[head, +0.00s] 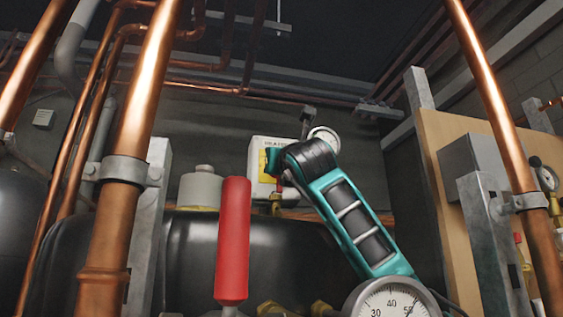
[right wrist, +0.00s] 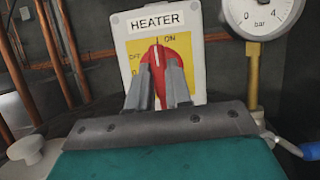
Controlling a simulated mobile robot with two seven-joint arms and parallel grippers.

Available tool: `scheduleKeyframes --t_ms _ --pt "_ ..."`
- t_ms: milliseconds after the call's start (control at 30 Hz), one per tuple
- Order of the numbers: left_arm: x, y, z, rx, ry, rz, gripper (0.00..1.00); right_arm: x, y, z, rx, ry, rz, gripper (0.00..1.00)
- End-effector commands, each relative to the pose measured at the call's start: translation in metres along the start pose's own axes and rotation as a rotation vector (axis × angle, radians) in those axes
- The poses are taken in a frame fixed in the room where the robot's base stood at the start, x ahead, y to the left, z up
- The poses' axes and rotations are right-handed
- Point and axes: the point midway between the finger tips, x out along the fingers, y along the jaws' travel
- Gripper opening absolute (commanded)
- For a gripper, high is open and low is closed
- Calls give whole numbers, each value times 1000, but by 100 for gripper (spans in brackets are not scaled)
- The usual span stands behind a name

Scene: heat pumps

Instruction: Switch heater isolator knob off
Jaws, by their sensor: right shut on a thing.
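The heater isolator is a pale box (right wrist: 118,28) with a HEATER label and a yellow plate in the right wrist view. Its red knob (right wrist: 157,53) sits on the plate, white pointer line roughly upright, between the OFF mark on the left and the ON mark at the upper right. My right gripper (right wrist: 157,75) has its two grey fingers on either side of the knob and is shut on it. In the head view the box (head: 259,144) is partly hidden by my teal right arm, and the knob is mostly hidden. My left gripper is not in view.
A pressure gauge (right wrist: 262,12) on a brass stem stands just right of the box. In the head view, a red handle (head: 233,240) and a large dial gauge (head: 391,300) stand in front. Copper pipes (head: 145,90) rise at the left and right (head: 495,100).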

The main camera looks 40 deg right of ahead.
Motion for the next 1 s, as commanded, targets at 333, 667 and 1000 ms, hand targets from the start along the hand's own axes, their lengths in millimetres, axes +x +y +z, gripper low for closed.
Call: scheduleKeyframes --t_ms 333,667,1000 --pt "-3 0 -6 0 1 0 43 1 -2 1 -192 -1 79 0" --pt "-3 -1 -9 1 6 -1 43 0 -4 2 -476 -2 199 0" --pt "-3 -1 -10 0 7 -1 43 1 -6 4 -773 -3 321 0"
